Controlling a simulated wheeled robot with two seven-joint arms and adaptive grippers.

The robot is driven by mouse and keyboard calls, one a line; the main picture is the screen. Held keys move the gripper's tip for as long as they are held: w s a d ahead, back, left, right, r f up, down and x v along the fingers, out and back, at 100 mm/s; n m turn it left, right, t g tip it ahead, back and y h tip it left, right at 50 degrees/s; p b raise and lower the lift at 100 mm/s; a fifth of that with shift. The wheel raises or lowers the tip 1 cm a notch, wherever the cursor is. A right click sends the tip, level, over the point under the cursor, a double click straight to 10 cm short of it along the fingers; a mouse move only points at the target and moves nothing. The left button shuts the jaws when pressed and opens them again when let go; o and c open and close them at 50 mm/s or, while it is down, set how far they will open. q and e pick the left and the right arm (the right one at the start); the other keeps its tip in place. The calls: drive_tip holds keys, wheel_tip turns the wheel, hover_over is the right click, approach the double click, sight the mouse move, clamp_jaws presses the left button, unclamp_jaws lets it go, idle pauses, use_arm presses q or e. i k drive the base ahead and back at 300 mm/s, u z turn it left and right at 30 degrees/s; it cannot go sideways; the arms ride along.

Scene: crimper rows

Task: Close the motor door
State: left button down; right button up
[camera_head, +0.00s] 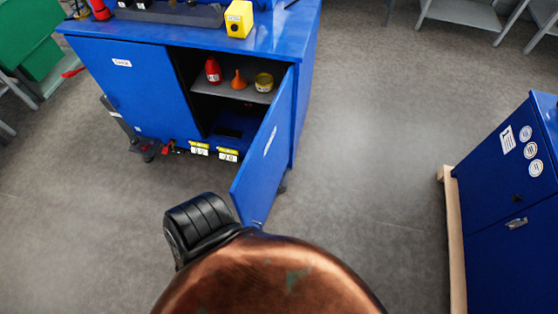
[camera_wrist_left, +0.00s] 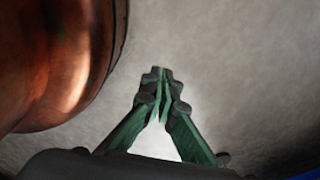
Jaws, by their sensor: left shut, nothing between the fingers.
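In the head view, a blue cabinet (camera_head: 308,95) has one open door (camera_head: 266,150) on its right side. The door swings out toward me, well away from the frame, and carries a white label too small to read. The gripper is not visible in the head view, and my right gripper is not in view.
Inside the open cabinet, a red bottle (camera_head: 213,70), an orange funnel (camera_head: 239,80) and a yellow tin (camera_head: 264,82) stand on a shelf. A yellow block (camera_head: 239,18) sits on top. Another blue cabinet (camera_head: 505,200) stands at right. The floor between (camera_head: 375,150) is clear.

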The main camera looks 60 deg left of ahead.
sight(252, 193)
drive_tip(key=u, duration=1.85)
